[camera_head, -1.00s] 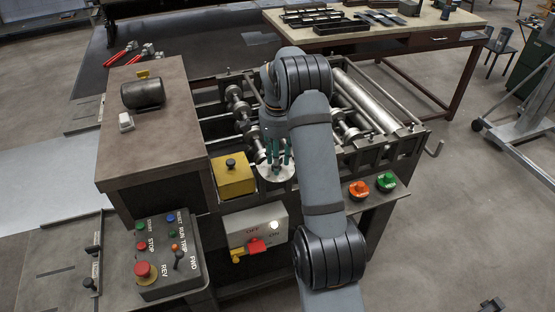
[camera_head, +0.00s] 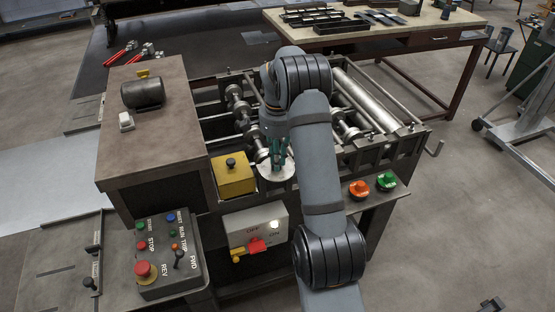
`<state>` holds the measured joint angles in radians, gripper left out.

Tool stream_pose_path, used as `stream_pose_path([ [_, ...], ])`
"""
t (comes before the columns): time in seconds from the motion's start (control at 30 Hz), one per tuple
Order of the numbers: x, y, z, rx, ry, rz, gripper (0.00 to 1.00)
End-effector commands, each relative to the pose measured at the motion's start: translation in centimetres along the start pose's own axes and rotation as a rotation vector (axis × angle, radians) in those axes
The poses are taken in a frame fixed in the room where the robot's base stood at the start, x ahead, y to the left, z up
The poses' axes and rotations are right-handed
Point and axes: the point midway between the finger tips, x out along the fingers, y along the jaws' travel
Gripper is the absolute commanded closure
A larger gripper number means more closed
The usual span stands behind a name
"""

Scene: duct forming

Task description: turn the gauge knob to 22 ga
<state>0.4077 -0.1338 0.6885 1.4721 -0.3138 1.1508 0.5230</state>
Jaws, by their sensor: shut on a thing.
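A round pale dial plate (camera_head: 268,177) sits on the front side of the roller machine, just right of a yellow box. The gauge knob at its middle is mostly hidden behind my fingers. My gripper (camera_head: 279,157) has teal fingers and points down over the dial. It is shut on the knob. The dial's markings are too small to read, so I cannot tell which gauge the knob points to.
The yellow box (camera_head: 234,177) with a black knob stands close on the left of my gripper. An orange button (camera_head: 359,188) and a green button (camera_head: 386,181) are to the right. A red-handled switch panel (camera_head: 243,229) is below. Machine rollers (camera_head: 368,101) lie behind.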

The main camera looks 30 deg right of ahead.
Motion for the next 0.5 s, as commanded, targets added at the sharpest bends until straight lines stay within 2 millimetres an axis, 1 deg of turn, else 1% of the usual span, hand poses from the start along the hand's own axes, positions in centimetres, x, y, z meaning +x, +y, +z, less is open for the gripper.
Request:
stream_pose_path([
  [0.1, 0.31, -0.10, 0.04, 0.049, 0.001, -0.002, 1.00],
  [0.17, 0.13, -0.08, 0.00, 0.069, 0.001, -0.002, 1.00],
  [0.37, -0.05, -0.06, 0.02, 0.067, 0.000, -0.001, 1.00],
  [0.4, -0.05, -0.06, 0.01, 0.067, 0.001, -0.001, 0.83],
  [0.5, -0.05, -0.06, 0.01, 0.067, 0.000, -0.001, 0.77],
])
